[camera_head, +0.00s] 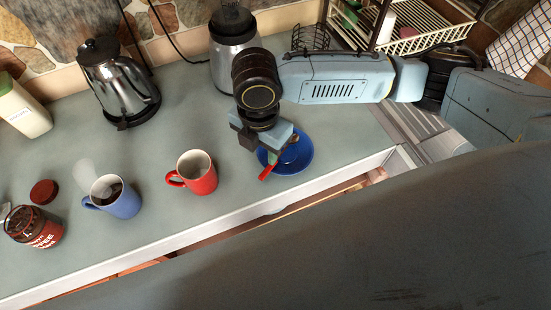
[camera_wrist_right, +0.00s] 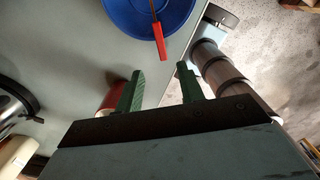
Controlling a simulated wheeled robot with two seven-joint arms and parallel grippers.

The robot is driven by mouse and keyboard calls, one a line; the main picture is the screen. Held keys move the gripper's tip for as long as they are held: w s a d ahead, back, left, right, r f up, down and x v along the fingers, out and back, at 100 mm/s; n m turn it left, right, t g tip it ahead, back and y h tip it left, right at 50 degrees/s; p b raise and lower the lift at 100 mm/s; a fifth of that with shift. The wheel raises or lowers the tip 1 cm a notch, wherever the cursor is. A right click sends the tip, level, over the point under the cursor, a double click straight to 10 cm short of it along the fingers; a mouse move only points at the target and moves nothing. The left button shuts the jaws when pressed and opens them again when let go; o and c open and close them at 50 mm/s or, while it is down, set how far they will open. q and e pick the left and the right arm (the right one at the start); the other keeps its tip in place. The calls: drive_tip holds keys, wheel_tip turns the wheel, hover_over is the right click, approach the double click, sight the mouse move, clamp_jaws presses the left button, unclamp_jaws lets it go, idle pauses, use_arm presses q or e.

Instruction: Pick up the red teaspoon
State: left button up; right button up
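The red teaspoon shows its red handle (camera_head: 268,172) at the blue dish (camera_head: 302,160), sticking out over the near-left rim. In the right wrist view the red handle (camera_wrist_right: 160,42) lies across the rim of the blue dish (camera_wrist_right: 125,15), and its thin shaft runs inward. My right gripper (camera_head: 262,140) is above the left part of the dish and hides some of it. In the wrist view my right gripper (camera_wrist_right: 160,72) is open with nothing between its green fingers. The handle's end is just beyond the fingertips, in line with the gap. My left gripper is in neither view.
A red mug (camera_head: 203,180) stands left of the dish, with a blue mug (camera_head: 125,205) farther left. A coffee jar (camera_head: 40,232), red lid (camera_head: 44,192), kettle (camera_head: 118,85) and blender (camera_head: 222,60) stand on the counter. The counter's front edge (camera_head: 330,175) is near the dish.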

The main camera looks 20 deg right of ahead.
sight(264, 173)
wheel_tip(264, 173, down, 3)
drive_tip(key=shift+f, duration=0.15)
drive_tip(key=shift+s+f, duration=0.15)
drive_tip(key=shift+f, duration=1.2)
drive_tip(key=shift+s+f, duration=0.1)
drive_tip(key=shift+f, duration=1.2)
clamp_jaws()
